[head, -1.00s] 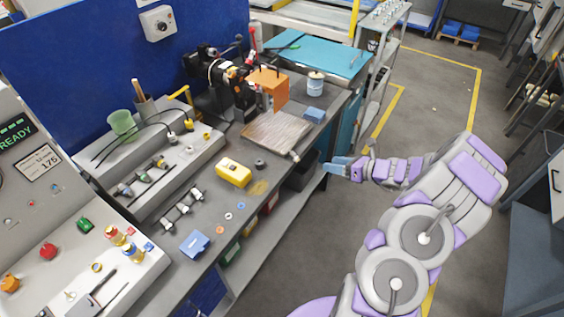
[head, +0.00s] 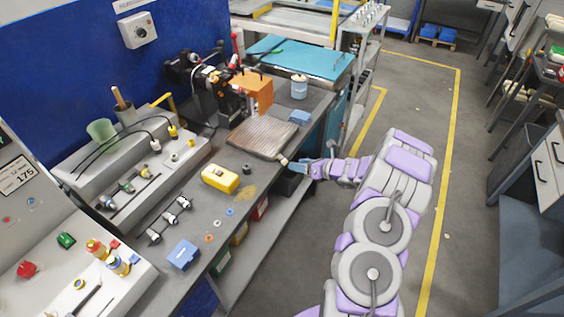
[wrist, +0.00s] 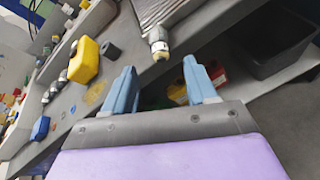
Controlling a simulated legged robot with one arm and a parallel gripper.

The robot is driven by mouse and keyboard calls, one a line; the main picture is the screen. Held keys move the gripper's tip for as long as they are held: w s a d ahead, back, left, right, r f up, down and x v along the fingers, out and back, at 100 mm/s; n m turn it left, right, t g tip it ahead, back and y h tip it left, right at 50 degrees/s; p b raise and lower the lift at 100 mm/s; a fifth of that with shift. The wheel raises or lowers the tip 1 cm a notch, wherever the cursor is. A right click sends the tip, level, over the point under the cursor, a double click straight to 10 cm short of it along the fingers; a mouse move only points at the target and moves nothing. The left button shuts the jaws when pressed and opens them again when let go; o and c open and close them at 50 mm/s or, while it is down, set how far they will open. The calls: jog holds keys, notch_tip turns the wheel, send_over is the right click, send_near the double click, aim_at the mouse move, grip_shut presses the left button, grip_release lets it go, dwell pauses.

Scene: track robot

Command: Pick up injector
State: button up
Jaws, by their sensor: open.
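A small grey cylindrical part with a pale tip, which looks like the injector (head: 283,160), lies at the bench's front edge beside a ribbed mat (head: 262,139). In the wrist view the injector (wrist: 159,46) lies just beyond my fingertips, roughly centred between them. My gripper (head: 303,168) is at the bench edge, close to the right of the injector in the head view. In the wrist view my gripper (wrist: 158,70) has its two blue fingers apart with nothing between them. Whether a finger touches the injector cannot be told.
A yellow box (head: 220,179) and a small dark ring (head: 247,169) sit on the bench left of the mat. A blue box (head: 183,254) is nearer. An orange block (head: 252,90) stands behind the mat. A dark bin (wrist: 270,40) sits below the bench edge. Floor at right is clear.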

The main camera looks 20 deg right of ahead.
aim_at(282, 159)
jog(key=b+x, duration=0.2)
jog(key=x, duration=0.3)
jog(key=shift+w+f, duration=0.1)
jog(key=shift+w, duration=0.1)
grip_shut()
dwell(0.4)
